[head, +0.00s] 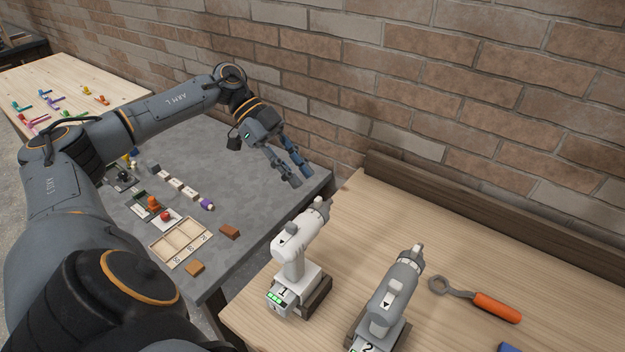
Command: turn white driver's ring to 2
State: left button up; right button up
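The white driver (291,262) stands upright on its base on the wooden bench in the head view, nose toward the upper right. Its ring (308,220) sits near the nose; the numbers on it are too small to read. A dark arrow mark shows on top of the body, and a label at the base reads 1. My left gripper (301,178) is above the grey table's right corner, up and left of the driver's nose, apart from it. Its two fingers show a gap with nothing between them. My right gripper is not in view.
A grey driver (389,297) labelled 2 stands right of the white one. A wrench with an orange handle (496,306) lies further right. A dark wooden rail (480,208) and brick wall close off the back. The grey table (255,180) holds small blocks and a wooden tray (160,252).

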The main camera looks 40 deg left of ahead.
pick_arm(q)
jog(key=shift+v, duration=2.05)
